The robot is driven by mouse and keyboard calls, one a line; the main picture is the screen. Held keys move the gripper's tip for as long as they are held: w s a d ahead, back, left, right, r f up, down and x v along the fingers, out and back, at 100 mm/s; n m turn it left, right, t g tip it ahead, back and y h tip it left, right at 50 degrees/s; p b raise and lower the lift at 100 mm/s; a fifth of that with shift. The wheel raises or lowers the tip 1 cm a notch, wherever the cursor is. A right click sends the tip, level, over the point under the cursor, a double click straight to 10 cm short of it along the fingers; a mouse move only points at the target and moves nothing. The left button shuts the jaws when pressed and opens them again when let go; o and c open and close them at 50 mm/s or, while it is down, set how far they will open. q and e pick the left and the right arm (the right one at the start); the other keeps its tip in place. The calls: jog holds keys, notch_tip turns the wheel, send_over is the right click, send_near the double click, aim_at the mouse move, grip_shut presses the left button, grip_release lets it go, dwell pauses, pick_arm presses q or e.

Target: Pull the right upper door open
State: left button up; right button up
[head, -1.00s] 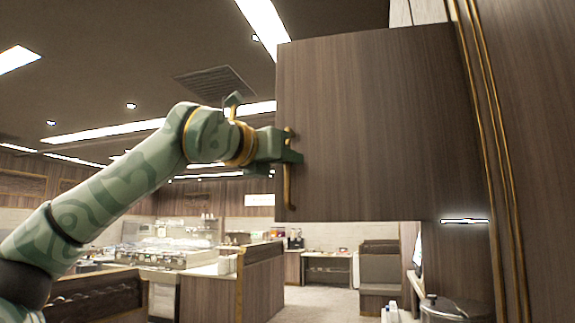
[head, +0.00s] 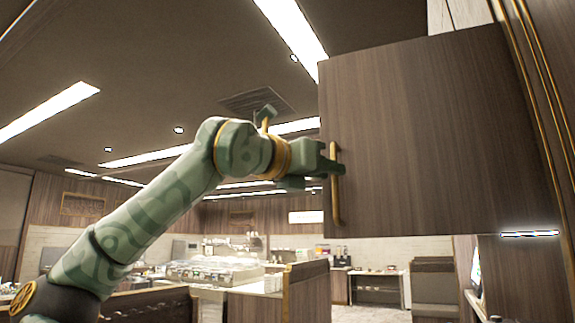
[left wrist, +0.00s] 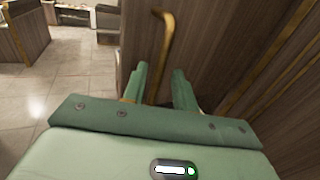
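The upper door (head: 430,130) is a dark brown wood panel, swung out from the cabinet at the right of the head view. Its brass bar handle (head: 336,205) is upright near the door's left edge. My left gripper (head: 333,168) is at the handle's upper part. In the left wrist view the handle (left wrist: 160,50) runs between the two green fingers of the left gripper (left wrist: 158,85). The fingers stand apart, with a gap on the right finger's side. Whether the left finger touches the handle is hard to tell. My right gripper is in neither view.
A brown cabinet front (head: 548,85) with brass trim stands right of the door. A lit strip (head: 530,234) shows below the door. Counters (head: 235,280) stand lower and farther back. The left wrist view shows open tiled floor (left wrist: 65,75) at left.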

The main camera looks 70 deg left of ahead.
pick_arm(q)
jog(key=b+v, duration=0.1)
jog(key=v, duration=1.2)
jog(key=shift+s+d, duration=0.15)
jog(key=shift+s, duration=0.05)
